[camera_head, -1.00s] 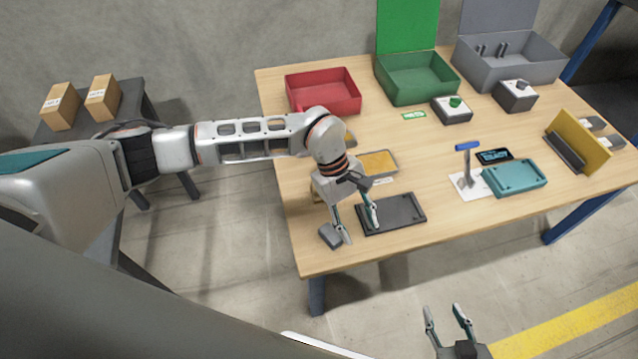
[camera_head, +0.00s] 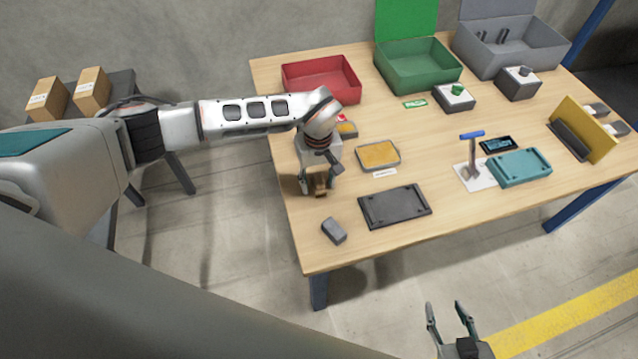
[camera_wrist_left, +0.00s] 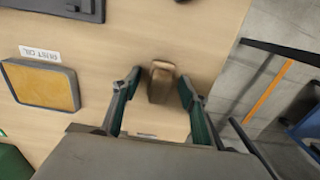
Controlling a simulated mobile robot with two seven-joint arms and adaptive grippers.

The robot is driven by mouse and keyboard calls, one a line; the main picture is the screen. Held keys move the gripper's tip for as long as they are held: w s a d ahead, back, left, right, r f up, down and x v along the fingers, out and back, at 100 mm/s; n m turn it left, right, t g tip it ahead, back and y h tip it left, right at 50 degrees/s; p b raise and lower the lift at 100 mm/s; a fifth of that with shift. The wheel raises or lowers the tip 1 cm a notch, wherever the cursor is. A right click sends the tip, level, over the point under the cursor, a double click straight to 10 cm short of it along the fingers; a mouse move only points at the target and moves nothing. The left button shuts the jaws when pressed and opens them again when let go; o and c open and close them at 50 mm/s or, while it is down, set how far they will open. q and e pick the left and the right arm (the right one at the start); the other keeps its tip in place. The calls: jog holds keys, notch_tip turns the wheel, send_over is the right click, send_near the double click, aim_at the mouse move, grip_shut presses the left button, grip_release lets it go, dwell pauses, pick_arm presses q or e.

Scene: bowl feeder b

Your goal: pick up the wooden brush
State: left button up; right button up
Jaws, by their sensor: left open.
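The wooden brush (camera_head: 320,187) is a small brown block near the left edge of the table, partly hidden under my left gripper. My left gripper (camera_head: 319,182) is open, pointing down over it. In the left wrist view the brush (camera_wrist_left: 161,84) lies between the two spread fingers of the left gripper (camera_wrist_left: 160,78), with a visible gap to each finger. My right gripper (camera_head: 445,305) is open and empty, in front of the table at the bottom of the head view.
A grey block (camera_head: 334,231) and a black tray (camera_head: 394,207) lie near the front edge. A yellow pad (camera_head: 379,154) in a grey frame is right of my left gripper. Red (camera_head: 320,81) and green (camera_head: 415,68) bins stand at the back. The table's left edge is close.

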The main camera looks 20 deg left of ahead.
aim_at(318, 177)
pick_arm(q)
jog(key=shift+f, duration=0.3)
jog(key=shift+c, duration=0.7)
grip_shut()
pick_arm(e)
jog(key=shift+w, duration=0.15)
pick_arm(q)
jog(key=shift+r, duration=0.1)
jog(key=shift+w+r, duration=0.1)
jog(key=shift+r, duration=0.5)
notch_tip(318, 177, up, 19)
jog(key=p, duration=0.2)
jog(key=shift+f+p, duration=0.15)
jog(key=shift+p, duration=0.25)
pick_arm(e)
jog(key=shift+s+a+r, duration=0.15)
jog(key=shift+a+r, duration=0.05)
jog(key=shift+r, duration=0.2)
jog(key=shift+s+a+r, duration=0.1)
jog(key=shift+a+r, duration=0.05)
jog(key=shift+r, duration=0.25)
